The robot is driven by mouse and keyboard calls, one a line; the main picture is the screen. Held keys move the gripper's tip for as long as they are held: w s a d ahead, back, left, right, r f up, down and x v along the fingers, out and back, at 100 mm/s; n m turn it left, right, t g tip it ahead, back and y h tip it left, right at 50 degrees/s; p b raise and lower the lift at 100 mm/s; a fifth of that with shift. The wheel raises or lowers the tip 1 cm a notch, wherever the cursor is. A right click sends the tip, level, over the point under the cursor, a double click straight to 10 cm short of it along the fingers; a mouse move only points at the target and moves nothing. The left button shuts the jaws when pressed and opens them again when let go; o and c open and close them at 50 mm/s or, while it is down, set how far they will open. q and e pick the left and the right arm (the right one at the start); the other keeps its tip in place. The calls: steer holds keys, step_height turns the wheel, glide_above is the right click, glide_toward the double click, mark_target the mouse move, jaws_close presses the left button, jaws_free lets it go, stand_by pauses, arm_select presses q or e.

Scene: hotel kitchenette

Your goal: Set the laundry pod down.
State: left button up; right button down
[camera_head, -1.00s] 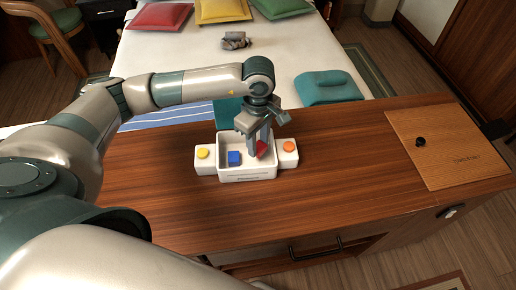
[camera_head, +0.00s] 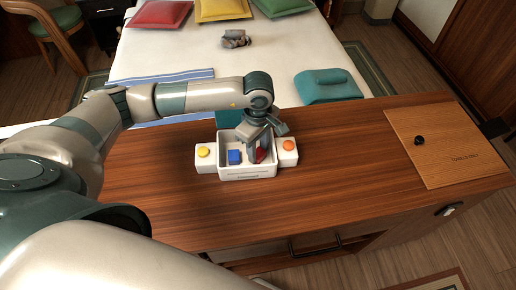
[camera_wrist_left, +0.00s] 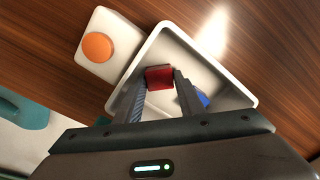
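A red block-like laundry pod (camera_head: 260,155) is between the fingers of my left gripper (camera_head: 257,152), inside the right part of a white open tray (camera_head: 248,174). In the left wrist view the red pod (camera_wrist_left: 159,77) sits between the two fingertips (camera_wrist_left: 160,82), which appear to touch its sides. The pod is low in the tray; I cannot tell whether it rests on the floor. A blue block (camera_head: 235,157) lies in the tray's left part and is partly hidden by a finger in the wrist view (camera_wrist_left: 202,97). My right gripper is not in view.
White side blocks carry a yellow disc (camera_head: 203,152) and an orange disc (camera_head: 289,145) at the tray's ends. A wooden board (camera_head: 450,155) with a black knob lies at the right. The wooden counter (camera_head: 350,150) between is clear. A bed (camera_head: 270,60) stands behind.

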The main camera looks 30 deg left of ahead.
mark_target(258, 152)
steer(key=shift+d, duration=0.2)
arm_select(q)
steer(key=shift+r, duration=0.1)
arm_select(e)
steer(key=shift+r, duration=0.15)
arm_select(q)
steer(key=shift+r+p, duration=0.15)
steer(key=shift+p, duration=0.15)
steer(key=shift+r+b, duration=0.2)
steer(key=shift+b, duration=0.15)
step_height(258, 152, up, 7)
steer(key=b, duration=0.2)
steer(key=shift+w+b, duration=0.1)
steer(key=shift+b, duration=0.2)
step_height(258, 152, up, 4)
steer(key=shift+r+b, duration=0.25)
steer(key=shift+b, duration=0.3)
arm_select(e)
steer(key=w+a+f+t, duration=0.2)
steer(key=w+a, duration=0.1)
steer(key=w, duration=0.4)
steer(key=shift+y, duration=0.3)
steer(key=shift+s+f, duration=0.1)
